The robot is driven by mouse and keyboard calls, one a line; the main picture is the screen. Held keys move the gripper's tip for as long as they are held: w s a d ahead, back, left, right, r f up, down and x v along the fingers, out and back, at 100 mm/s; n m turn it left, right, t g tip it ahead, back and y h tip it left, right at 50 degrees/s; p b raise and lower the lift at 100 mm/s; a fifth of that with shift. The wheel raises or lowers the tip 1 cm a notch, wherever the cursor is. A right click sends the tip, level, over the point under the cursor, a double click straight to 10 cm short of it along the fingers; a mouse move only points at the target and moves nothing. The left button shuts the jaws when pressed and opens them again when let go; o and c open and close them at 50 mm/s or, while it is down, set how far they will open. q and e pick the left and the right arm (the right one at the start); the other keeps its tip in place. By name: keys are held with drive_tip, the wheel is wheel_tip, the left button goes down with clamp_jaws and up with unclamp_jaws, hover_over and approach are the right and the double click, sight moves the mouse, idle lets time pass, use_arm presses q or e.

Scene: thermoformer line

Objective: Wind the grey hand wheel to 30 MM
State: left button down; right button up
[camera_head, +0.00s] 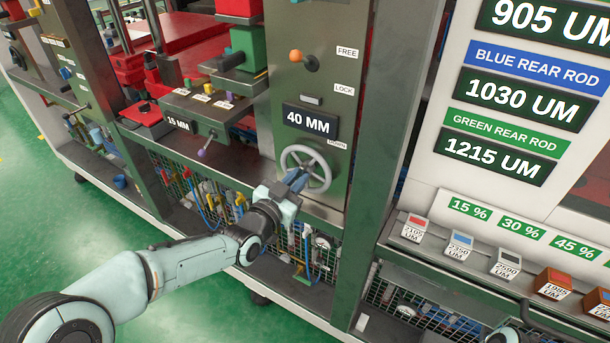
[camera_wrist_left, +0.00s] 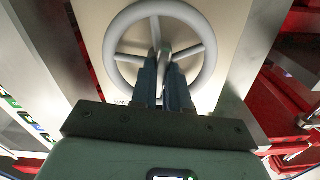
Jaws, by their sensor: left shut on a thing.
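The grey hand wheel (camera_head: 325,163) is mounted on the olive panel below a dark display (camera_head: 309,122) that reads 40 MM. My left gripper (camera_head: 297,180) reaches it from the lower left, its fingers at the wheel's lower left part. In the left wrist view the wheel (camera_wrist_left: 203,38) shows as a ring with spokes and a hub, and the fingers of my left gripper (camera_wrist_left: 163,60) are close together at the hub and lower spoke area. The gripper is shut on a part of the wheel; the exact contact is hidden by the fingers. My right gripper is not in view.
Above the display is an orange-knobbed lever (camera_head: 304,60) beside FREE and LOCK labels. To the left, a box (camera_head: 195,108) shows 15 MM. A grey post (camera_head: 385,120) stands right of the panel, with coloured blocks (camera_head: 459,243) on a ledge beyond. Green floor lies at left.

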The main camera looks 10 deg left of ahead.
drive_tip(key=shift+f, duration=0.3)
